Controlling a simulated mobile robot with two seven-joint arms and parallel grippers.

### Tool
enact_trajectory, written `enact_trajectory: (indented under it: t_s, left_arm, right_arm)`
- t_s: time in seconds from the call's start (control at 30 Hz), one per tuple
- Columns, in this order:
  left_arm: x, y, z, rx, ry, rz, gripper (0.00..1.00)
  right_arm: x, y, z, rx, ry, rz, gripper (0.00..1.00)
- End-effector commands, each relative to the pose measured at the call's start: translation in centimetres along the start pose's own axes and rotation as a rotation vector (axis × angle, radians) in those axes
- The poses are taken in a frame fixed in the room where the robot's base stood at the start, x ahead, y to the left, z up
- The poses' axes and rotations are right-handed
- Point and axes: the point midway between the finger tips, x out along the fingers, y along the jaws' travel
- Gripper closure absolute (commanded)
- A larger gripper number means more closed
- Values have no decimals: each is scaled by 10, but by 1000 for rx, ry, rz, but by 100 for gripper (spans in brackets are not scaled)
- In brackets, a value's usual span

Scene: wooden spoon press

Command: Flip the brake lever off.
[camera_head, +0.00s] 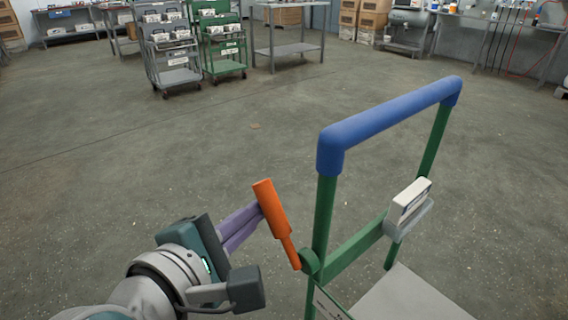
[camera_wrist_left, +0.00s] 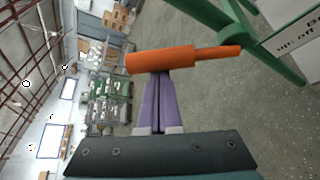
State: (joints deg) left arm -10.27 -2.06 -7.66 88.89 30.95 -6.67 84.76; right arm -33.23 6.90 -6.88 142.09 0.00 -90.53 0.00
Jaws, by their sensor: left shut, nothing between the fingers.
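The orange brake lever (camera_head: 273,210) is joined to the green frame of a cart (camera_head: 325,215) at a round green pivot. It points up and leans left, away from the post. In the left wrist view the lever (camera_wrist_left: 165,62) lies across the picture in front of my fingertips. My left gripper (camera_head: 258,212) has its purple fingers shut and empty, with the tips right at the lever's grip; whether they touch cannot be told. The closed fingers also show in the left wrist view (camera_wrist_left: 160,78). My right gripper is not in view.
The cart has a blue handle (camera_head: 390,120), a grey shelf (camera_head: 410,298) and a white box in a holder (camera_head: 408,200). A label (camera_wrist_left: 292,42) near the pivot reads "up: off". Other carts (camera_head: 172,55) and tables stand far back. The floor between is clear.

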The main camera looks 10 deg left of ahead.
Motion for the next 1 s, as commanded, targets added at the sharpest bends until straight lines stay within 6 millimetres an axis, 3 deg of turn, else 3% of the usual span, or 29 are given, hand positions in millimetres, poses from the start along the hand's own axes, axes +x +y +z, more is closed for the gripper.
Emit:
enact_trajectory:
  t_s: [0.5,1.0]
  left_arm:
    - [-20,-6,34,385,-2,226,100]
    - [-28,-10,48,548,-2,322,100]
  right_arm:
    - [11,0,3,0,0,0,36]
    - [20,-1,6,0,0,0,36]
